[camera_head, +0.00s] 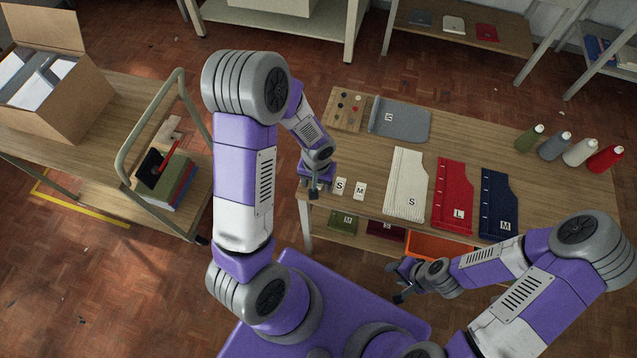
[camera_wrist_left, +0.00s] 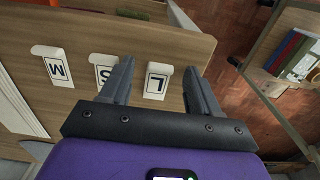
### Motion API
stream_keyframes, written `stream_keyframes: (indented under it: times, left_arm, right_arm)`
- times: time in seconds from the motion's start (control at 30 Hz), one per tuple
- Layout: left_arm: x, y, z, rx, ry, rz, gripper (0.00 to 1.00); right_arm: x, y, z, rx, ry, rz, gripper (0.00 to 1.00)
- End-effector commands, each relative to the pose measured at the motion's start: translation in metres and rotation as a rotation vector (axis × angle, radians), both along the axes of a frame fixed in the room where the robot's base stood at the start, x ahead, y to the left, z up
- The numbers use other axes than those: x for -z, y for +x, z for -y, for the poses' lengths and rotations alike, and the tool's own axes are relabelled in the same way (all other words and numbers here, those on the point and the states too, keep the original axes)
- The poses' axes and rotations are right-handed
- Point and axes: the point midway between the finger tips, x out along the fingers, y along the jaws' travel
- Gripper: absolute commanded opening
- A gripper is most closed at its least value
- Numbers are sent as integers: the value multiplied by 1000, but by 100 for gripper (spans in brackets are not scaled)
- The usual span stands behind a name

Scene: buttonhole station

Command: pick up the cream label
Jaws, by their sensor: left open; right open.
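Three small pale cards lettered L, S and M lie in a row near the worktable's left end; I cannot tell from colour which is the cream label. In the left wrist view the L card (camera_wrist_left: 157,82) lies between my open left fingers (camera_wrist_left: 158,68). The S card (camera_wrist_left: 104,72) is just left of them, partly covered by a finger, and the M card (camera_wrist_left: 53,66) is further left. In the head view the S card (camera_head: 340,187) and M card (camera_head: 360,191) show beside my left gripper (camera_head: 315,188); the L card is hidden. My right gripper (camera_head: 400,285) is open and empty, off the table's front.
Cream (camera_head: 404,180), red (camera_head: 453,190) and navy (camera_head: 497,200) knit panels lie right of the cards. A grey piece (camera_head: 402,118) and a button board (camera_head: 347,110) lie behind. A trolley (camera_head: 110,95) stands left.

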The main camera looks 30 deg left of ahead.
Motion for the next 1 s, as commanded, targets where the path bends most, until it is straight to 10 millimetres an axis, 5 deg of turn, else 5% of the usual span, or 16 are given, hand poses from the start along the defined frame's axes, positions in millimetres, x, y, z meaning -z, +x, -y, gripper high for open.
stream_keyframes:
  times: [0.2,0.57,0.87,1.0]
  left_arm:
    - [0,0,0,0,0,1,59]
    - [-1,0,0,0,0,1,4]
    - [-3,0,0,0,-1,1,3]
    - [-20,1,0,0,0,5,3]
  right_arm:
    - [-1,0,0,0,0,0,43]
    - [-1,0,0,0,0,1,43]
    - [-1,0,0,0,0,1,43]
    - [-8,0,0,0,0,0,43]
